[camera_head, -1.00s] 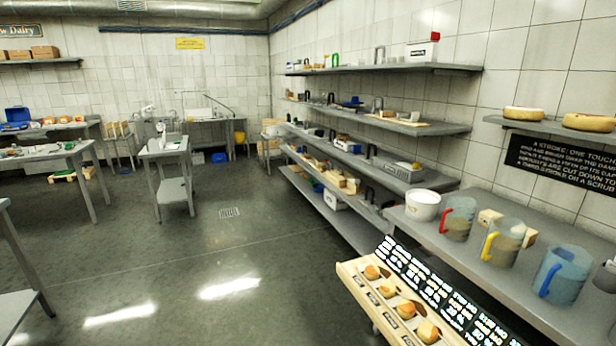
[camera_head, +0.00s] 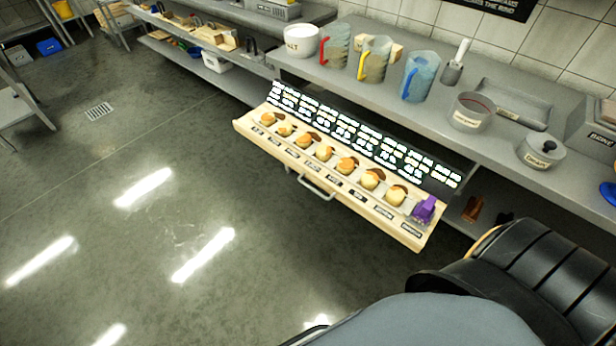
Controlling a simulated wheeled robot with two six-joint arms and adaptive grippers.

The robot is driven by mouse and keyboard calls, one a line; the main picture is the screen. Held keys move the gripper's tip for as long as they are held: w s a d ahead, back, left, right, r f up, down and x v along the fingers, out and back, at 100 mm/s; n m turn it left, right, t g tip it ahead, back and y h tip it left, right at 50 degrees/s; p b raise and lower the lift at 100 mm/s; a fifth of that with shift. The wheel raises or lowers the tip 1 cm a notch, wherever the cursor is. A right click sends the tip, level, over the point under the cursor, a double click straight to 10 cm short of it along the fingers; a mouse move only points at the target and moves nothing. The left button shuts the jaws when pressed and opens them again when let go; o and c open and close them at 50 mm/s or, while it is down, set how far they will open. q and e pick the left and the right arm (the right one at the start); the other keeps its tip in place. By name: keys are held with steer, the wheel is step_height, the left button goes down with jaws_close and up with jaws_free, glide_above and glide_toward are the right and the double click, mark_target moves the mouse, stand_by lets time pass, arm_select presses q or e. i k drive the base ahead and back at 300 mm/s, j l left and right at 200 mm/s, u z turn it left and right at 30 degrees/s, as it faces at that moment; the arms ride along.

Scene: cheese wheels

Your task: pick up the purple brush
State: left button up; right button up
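A small purple object that looks like the purple brush (camera_head: 425,209) sits at the right end of a pale wooden drawer-like tray (camera_head: 240,125). It is beside a row of several small cheese samples (camera_head: 346,164). Its bristles are too small to make out clearly. Neither of my grippers is in view. A dark, ribbed part and a grey rounded part at the bottom right look like my own arm or body.
A grey counter (camera_head: 545,185) behind the tray holds a white pot (camera_head: 301,41), several jugs (camera_head: 374,60), a labelled pan (camera_head: 471,112) and a lidded pot (camera_head: 540,150). A black sign with white text stands behind the samples. The floor (camera_head: 130,250) to the left is clear.

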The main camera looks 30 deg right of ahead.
mark_target(425, 210)
steer(key=z, duration=2)
